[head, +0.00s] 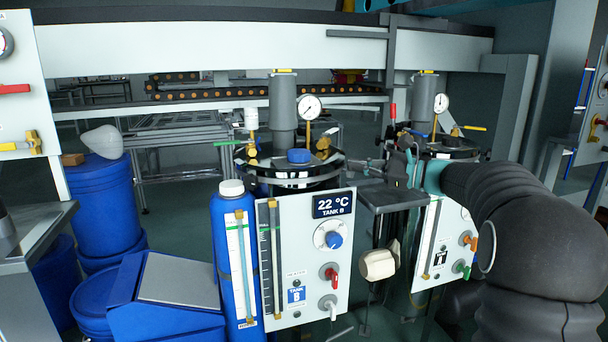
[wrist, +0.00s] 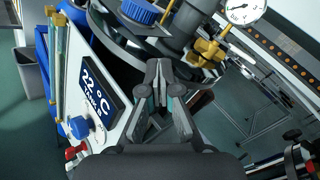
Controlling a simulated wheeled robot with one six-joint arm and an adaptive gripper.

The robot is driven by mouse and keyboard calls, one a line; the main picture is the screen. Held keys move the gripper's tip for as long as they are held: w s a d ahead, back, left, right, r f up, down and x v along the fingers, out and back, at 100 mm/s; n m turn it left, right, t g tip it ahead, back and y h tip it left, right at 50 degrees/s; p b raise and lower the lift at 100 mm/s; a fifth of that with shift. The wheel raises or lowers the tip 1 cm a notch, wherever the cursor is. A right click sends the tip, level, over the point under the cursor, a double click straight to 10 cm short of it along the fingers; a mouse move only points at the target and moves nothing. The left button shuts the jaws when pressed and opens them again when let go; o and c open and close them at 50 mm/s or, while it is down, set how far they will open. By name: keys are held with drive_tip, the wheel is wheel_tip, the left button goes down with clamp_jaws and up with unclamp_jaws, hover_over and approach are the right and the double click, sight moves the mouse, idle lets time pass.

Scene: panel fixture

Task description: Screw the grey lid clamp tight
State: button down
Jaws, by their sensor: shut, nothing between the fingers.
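Tank B's round lid (head: 283,178) has a dark metal rim and a blue cap (head: 300,156) on top. In the wrist view the lid rim (wrist: 112,42) curves just beyond my fingertips. My gripper (wrist: 159,70) is shut and empty, its tips close to the rim's right side. I cannot tell whether they touch it. In the head view my gripper (head: 368,165) comes in from the right, beside the lid. I cannot clearly tell the grey lid clamp from the dark rim parts and my fingers.
The panel with the 22 °C display (head: 333,205) stands below the lid. A pressure gauge (head: 309,107) and brass valve (wrist: 208,52) rise near my gripper. A thick grey pipe (head: 283,105) stands on the lid. A second tank's panel (head: 446,240) is to the right. Blue drums (head: 103,200) stand left.

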drive_tip(key=shift+w+d+r+p, duration=0.25)
drive_tip(key=shift+w+p, duration=0.2)
drive_tip(key=shift+p, duration=0.5)
drive_tip(key=shift+w+d, duration=0.15)
drive_tip(key=shift+w, duration=0.15)
drive_tip(key=shift+r, duration=0.2)
drive_tip(key=v, duration=0.6)
drive_tip(key=shift+r, duration=0.3)
idle(0.3)
drive_tip(key=shift+s, duration=0.1)
